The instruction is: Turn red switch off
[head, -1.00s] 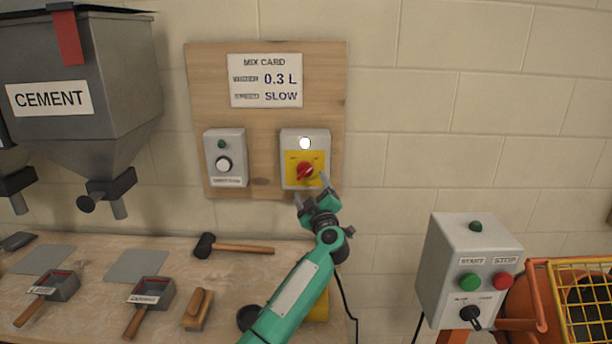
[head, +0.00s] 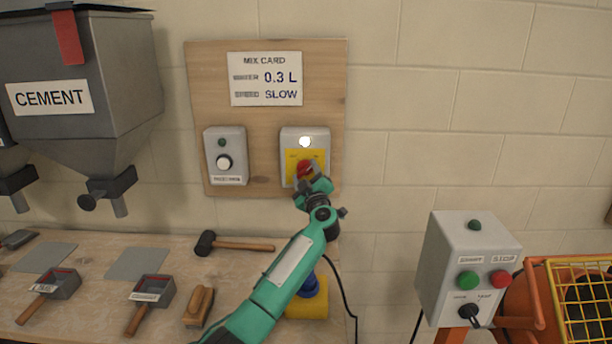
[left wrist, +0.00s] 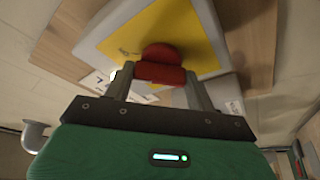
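The red switch (head: 305,168) is a rotary knob on a yellow plate, on the right grey box (head: 320,141) of the wooden board. A white lamp (head: 305,142) above it is bright. My left gripper (head: 308,176) is at the knob from below right and partly hides it, so its angle is hard to read in the head view. In the left wrist view, the red switch (left wrist: 160,68) sits between the two fingers of my left gripper (left wrist: 160,75), which close against its sides. My right gripper is not in view.
A second grey box (head: 226,157) with a black-and-white knob is left of the switch box. A workbench (head: 90,258) with scoops, a mallet and a float lies below. A start/stop control box (head: 470,262) stands at the right. The wall between is clear.

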